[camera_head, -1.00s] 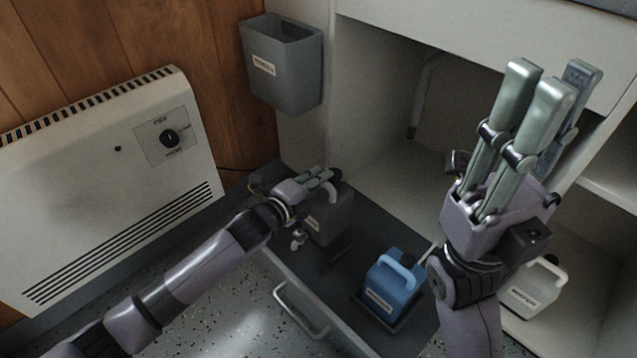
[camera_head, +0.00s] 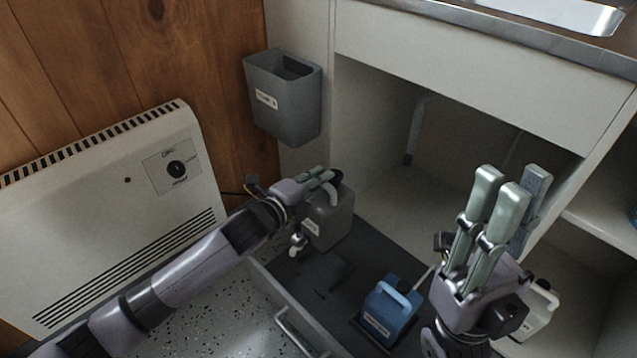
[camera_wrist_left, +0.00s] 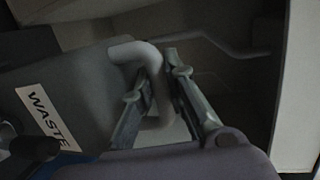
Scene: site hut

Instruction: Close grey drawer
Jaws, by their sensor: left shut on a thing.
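The grey drawer (camera_head: 263,277) is pulled out at the cabinet's foot, with a metal bar handle (camera_head: 300,335) on its front and a dark floor inside. My left gripper (camera_head: 322,177) is shut on the handle of a grey jug (camera_head: 329,222), held upright above the drawer's back left part. In the left wrist view the gripper (camera_wrist_left: 150,95) grips the jug's pale handle (camera_wrist_left: 153,118); the label reads WASTE. A blue jug (camera_head: 388,312) stands in the drawer. My right gripper (camera_head: 512,185) is empty and appears open, fingers up, to the right of the drawer.
A cream heater (camera_head: 110,220) stands at the left against the wood wall. A grey bin (camera_head: 285,100) hangs on the cabinet's side above the drawer. A white jug (camera_head: 540,308) stands behind my right gripper. The cabinet space behind the drawer is mostly empty.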

